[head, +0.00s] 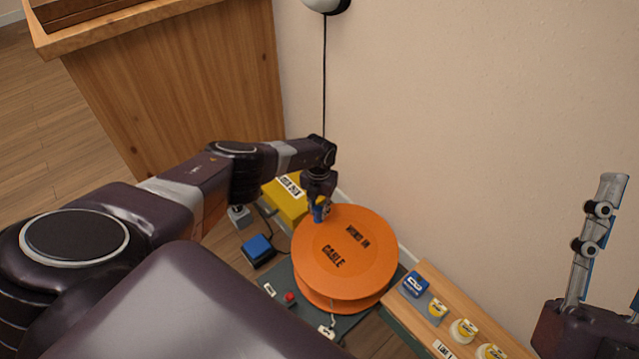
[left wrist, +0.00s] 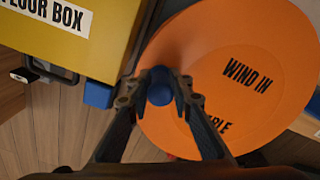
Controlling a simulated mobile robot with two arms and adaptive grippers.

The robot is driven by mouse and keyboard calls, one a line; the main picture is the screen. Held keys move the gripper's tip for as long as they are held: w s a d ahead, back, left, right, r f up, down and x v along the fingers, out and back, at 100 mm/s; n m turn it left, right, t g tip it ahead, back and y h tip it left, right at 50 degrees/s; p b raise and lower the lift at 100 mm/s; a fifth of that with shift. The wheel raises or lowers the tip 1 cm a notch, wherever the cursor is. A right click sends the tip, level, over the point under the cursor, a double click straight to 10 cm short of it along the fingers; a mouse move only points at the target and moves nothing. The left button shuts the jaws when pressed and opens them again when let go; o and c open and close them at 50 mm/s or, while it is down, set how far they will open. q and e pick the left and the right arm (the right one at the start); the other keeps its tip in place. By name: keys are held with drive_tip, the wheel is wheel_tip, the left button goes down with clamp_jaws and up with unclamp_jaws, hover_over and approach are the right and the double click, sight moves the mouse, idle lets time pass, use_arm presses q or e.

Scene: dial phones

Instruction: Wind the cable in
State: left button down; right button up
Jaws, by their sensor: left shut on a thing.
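The orange cable reel (head: 370,262), lettered "WIND IN" and "CABLE", lies flat on a dark green base on the floor. A blue knob (left wrist: 160,86) stands at the reel's rim, at its upper left in the head view. My left gripper (head: 320,212) reaches down and is shut on this knob; its two fingers sit on either side of it in the left wrist view (left wrist: 159,92). The wound cable is mostly hidden under the reel's top disc.
A yellow floor box (head: 283,205) stands left of the reel, close to my left gripper. A blue pedal-like block (head: 257,247) lies nearby. A wooden strip (head: 450,318) with several labelled pieces is right of the reel. The wall (head: 450,120) rises behind; a wooden cabinet (head: 185,85) stands left.

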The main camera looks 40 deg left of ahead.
use_arm(q)
drive_tip(key=c, duration=1.8)
unclamp_jaws()
drive_tip(key=shift+c, duration=0.2)
wheel_tip(320, 180, up, 12)
